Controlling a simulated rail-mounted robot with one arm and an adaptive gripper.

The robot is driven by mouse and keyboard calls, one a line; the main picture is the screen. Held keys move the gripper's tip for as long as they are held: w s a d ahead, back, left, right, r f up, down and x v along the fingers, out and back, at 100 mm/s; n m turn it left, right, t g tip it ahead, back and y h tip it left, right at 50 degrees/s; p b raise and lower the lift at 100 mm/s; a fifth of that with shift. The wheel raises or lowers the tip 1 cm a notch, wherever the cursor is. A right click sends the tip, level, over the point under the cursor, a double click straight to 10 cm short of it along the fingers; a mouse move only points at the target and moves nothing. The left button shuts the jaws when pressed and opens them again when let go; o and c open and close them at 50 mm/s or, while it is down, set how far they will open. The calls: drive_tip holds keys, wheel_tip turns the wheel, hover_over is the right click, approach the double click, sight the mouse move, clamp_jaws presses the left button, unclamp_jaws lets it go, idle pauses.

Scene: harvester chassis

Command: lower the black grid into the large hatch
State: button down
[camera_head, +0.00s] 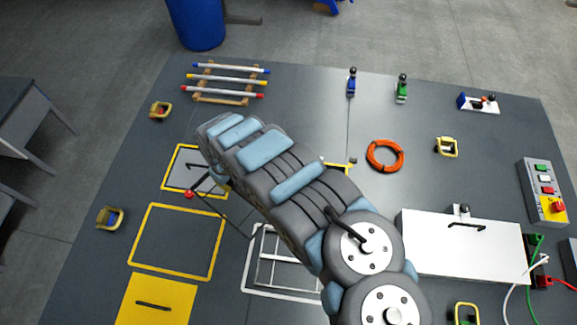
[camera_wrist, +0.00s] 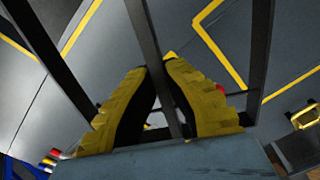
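My gripper (camera_wrist: 160,85) has its two yellow fingers closed around a dark bar in the wrist view. The bar belongs to the black grid (camera_wrist: 262,50), whose other dark bars cross that view on both sides. The grid is held above the grey deck. In the head view my arm covers the gripper and most or all of the grid. The large yellow-outlined square (camera_head: 211,245), which looks like the large hatch, lies left of my arm with a dark grey inside. Yellow outline (camera_wrist: 215,42) also shows under the grid in the wrist view; I cannot tell which outline it is.
A smaller yellow-outlined square (camera_head: 168,184) with a red-knobbed lever (camera_head: 189,194) lies behind. A yellow plate with a black handle (camera_head: 152,304) lies in front. A white-framed grid opening (camera_head: 258,291) is beside my arm. A white panel (camera_head: 470,257) and orange ring (camera_head: 371,159) are right.

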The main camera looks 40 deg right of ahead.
drive_tip(key=s+d+f+n+b, duration=0.1)
drive_tip(key=s+d+n, duration=0.1)
drive_tip(key=d, duration=0.5)
drive_tip(key=s+d+f+n, duration=0.2)
drive_tip(key=d, duration=0.6)
drive_tip(key=s+d+f+n+b, duration=0.1)
drive_tip(key=s+d+f+n, duration=0.1)
drive_tip(key=d, duration=0.6)
drive_tip(key=shift+d+f+b, duration=0.25)
drive_tip(key=shift+b, duration=0.05)
wheel_tip(320, 180, down, 9)
drive_tip(key=b, duration=0.6)
drive_tip(key=shift+f+b, duration=0.1)
drive_tip(key=shift+b, duration=0.3)
drive_tip(key=shift+f+b, duration=1.25)
drive_tip(key=shift+f, duration=0.25)
unclamp_jaws()
